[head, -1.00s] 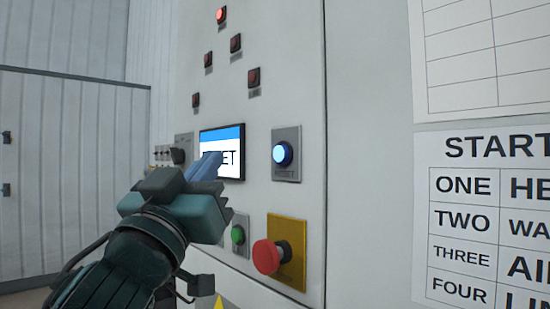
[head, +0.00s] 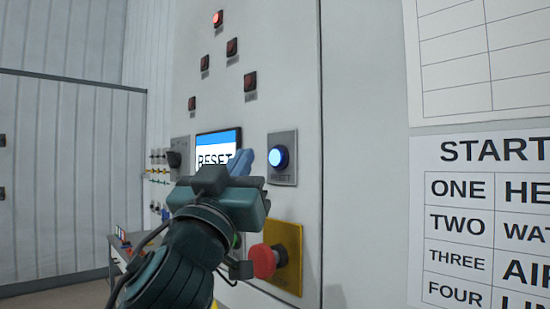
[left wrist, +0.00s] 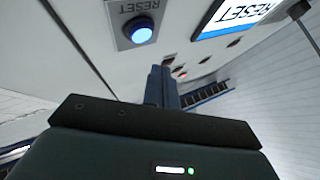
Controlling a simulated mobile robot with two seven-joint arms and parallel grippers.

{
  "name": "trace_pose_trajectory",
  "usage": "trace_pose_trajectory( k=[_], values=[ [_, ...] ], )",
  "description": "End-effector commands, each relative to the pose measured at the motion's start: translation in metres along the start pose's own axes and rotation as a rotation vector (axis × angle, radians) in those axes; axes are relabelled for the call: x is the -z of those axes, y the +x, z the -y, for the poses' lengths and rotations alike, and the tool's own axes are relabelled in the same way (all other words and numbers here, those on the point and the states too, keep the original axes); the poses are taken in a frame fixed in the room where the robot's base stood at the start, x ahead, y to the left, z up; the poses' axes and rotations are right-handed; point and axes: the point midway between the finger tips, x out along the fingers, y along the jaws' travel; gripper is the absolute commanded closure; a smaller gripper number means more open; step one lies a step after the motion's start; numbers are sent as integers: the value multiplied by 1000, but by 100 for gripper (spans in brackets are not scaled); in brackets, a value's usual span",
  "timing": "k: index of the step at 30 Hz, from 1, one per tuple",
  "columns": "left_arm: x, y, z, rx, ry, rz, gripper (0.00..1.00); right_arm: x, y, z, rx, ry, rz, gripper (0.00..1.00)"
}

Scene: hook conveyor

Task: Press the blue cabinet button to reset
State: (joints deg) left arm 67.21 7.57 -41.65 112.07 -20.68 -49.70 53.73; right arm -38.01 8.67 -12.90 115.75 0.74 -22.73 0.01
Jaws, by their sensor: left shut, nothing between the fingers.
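The blue reset button (head: 278,157) glows on a grey plate labelled RESET on the white cabinet front (head: 295,60). It also shows in the left wrist view (left wrist: 140,31), upper left of the fingers. My left gripper (head: 241,162) is shut and empty, its blue fingertips pointing toward the cabinet. In the head view the tips are just left of the button, apart from it, over the lower right of the screen (head: 217,145), which reads RESET. In the left wrist view the fingers (left wrist: 161,75) are together, clear of the button plate. My right gripper is not in view.
A red mushroom button (head: 265,261) on a yellow plate (head: 290,258) sticks out below the blue button, close to my left wrist. Several small lamps, the top one (head: 218,18) lit red, are above. Printed sheets (head: 480,215) hang at right.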

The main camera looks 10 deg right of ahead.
Motion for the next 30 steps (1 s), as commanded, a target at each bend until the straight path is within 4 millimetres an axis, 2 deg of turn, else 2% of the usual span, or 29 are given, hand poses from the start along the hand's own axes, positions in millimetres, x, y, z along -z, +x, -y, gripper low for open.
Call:
trace_pose_trajectory(
  k=[9,30],
  values=[
    [-13,18,-13,0,-1,0,100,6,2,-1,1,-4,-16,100],
    [-14,19,-14,-1,0,0,100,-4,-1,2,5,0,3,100]
  ],
)
